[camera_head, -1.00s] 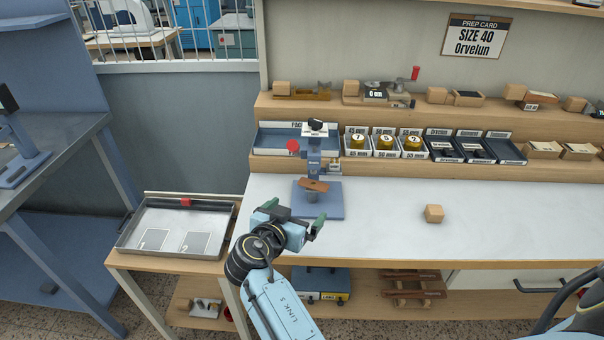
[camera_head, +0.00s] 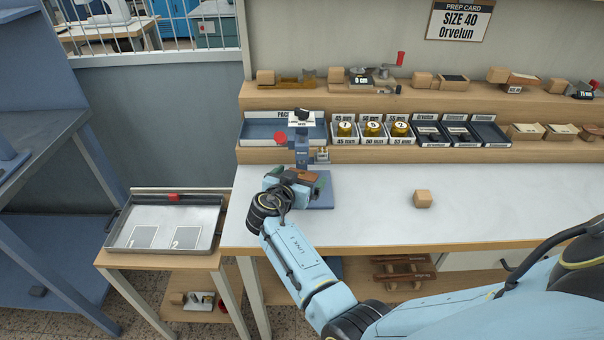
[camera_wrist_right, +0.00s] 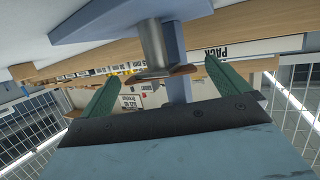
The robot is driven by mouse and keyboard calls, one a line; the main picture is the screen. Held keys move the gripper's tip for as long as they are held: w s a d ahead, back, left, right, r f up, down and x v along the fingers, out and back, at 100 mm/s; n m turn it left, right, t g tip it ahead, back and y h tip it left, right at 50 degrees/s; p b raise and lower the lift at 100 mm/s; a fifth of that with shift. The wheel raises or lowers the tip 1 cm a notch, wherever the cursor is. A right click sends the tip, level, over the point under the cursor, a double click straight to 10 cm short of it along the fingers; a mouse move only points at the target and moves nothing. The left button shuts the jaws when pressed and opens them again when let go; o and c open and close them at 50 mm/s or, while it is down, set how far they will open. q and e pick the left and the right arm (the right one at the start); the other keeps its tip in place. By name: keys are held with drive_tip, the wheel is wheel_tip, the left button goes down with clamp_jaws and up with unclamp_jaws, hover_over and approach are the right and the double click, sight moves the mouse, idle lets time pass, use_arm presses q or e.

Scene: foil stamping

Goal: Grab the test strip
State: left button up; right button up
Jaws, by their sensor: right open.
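The brown test strip (camera_head: 305,176) lies on the small round pedestal of the blue stamping press (camera_head: 302,150). In the right wrist view the strip (camera_wrist_right: 165,73) shows nearly edge-on, on its grey post and between the two green fingers. My right gripper (camera_head: 299,181) is open at the front of the press, its fingers spread on either side of the strip. I see no grip on the strip. The gripper hides part of the press base in the head view. My left gripper is not in view.
A small wooden block (camera_head: 423,198) lies on the white bench (camera_head: 380,220), which is otherwise clear to the right. A metal tray (camera_head: 207,240) with marked spots 1 and 2 stands at the left. Bins and a wooden shelf (camera_head: 420,100) line the back.

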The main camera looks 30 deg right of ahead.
drive_tip(key=shift+x, duration=0.95)
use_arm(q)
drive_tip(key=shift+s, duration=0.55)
use_arm(e)
drive_tip(key=c, duration=1.1)
drive_tip(key=shift+r, duration=0.15)
